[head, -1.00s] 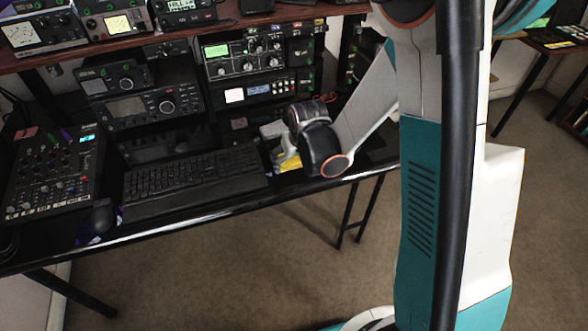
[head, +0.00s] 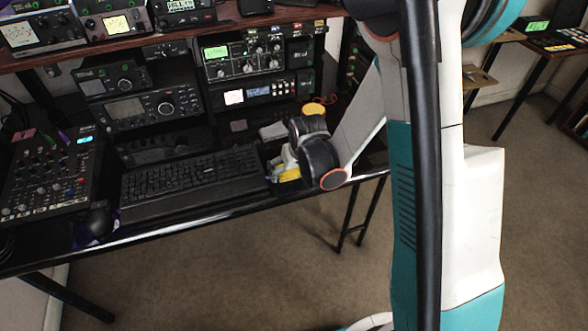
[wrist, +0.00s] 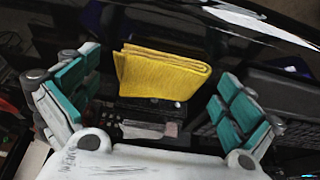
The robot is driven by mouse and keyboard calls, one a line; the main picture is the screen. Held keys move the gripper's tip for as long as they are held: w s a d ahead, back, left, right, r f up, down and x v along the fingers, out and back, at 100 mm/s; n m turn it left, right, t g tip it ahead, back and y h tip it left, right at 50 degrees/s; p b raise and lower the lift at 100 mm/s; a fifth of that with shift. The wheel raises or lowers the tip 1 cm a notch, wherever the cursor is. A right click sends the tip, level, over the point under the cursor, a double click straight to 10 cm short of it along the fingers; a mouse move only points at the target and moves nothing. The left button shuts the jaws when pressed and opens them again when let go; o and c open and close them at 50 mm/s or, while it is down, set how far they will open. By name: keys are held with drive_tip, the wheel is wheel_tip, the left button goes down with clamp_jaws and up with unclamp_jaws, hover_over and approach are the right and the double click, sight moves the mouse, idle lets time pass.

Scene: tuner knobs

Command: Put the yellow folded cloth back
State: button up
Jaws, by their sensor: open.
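The yellow folded cloth (wrist: 160,72) shows in the wrist view, between the spread fingers of my gripper (wrist: 158,88). I see no finger touching it there. In the head view, a small yellow part of the cloth (head: 289,176) shows at the desk's front edge, right of the keyboard; my gripper (head: 279,168) and wrist hide the rest. My gripper is open, with its teal-padded fingers on either side of the cloth. Whether the cloth rests on the desk or on the dark item below it, I cannot tell.
A black keyboard (head: 193,180) lies left of my gripper. A mixer (head: 50,180), a mouse (head: 99,218) and stacked radios (head: 155,108) fill the desk. An orange-yellow round thing (head: 314,108) shows behind my wrist. Carpet lies clear in front.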

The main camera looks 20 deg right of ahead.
drive_tip(key=s+r+p, duration=0.2)
drive_tip(key=s+r, duration=0.2)
drive_tip(key=r, duration=0.4)
drive_tip(key=s+d+r+t+p, duration=0.1)
drive_tip(key=s+r, duration=0.3)
drive_tip(key=r, duration=0.4)
drive_tip(key=s+r+p, duration=0.2)
drive_tip(key=s+r, duration=0.3)
drive_tip(key=r, duration=0.3)
drive_tip(key=s+d+r+t, duration=0.1)
drive_tip(key=s+r, duration=0.4)
drive_tip(key=s, duration=0.4)
drive_tip(key=shift+s+m+t, duration=0.3)
drive_tip(key=shift+s+t, duration=0.1)
